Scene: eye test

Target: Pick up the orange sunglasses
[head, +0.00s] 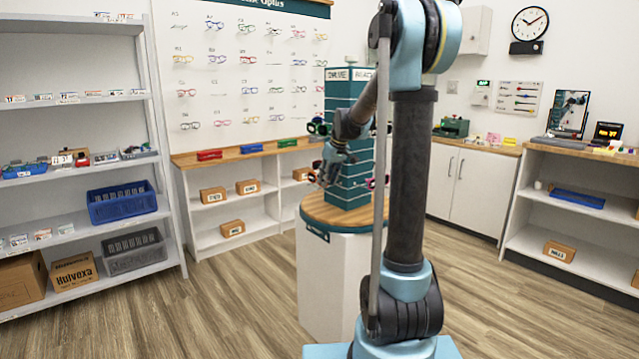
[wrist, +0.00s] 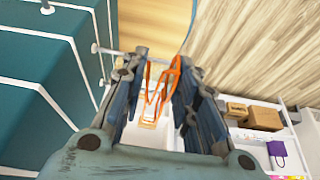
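The orange sunglasses (wrist: 163,84) show in the wrist view as thin orange frame lines in the gap between my fingers. My gripper (wrist: 161,68) has its two dark fingers spread apart, one on each side of the sunglasses. I cannot tell whether either finger touches them. In the head view my gripper (head: 328,172) is at the left side of the teal display tower (head: 347,190), and I cannot make out the orange sunglasses there.
The tower stands on a round wooden top (head: 345,217) over a white pedestal (head: 330,270). White pegs (wrist: 103,49) stick out from the tower beside my left finger. Other glasses (head: 318,127) hang on the tower. Shelves (head: 70,130) stand at left; open floor (head: 225,310) lies between.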

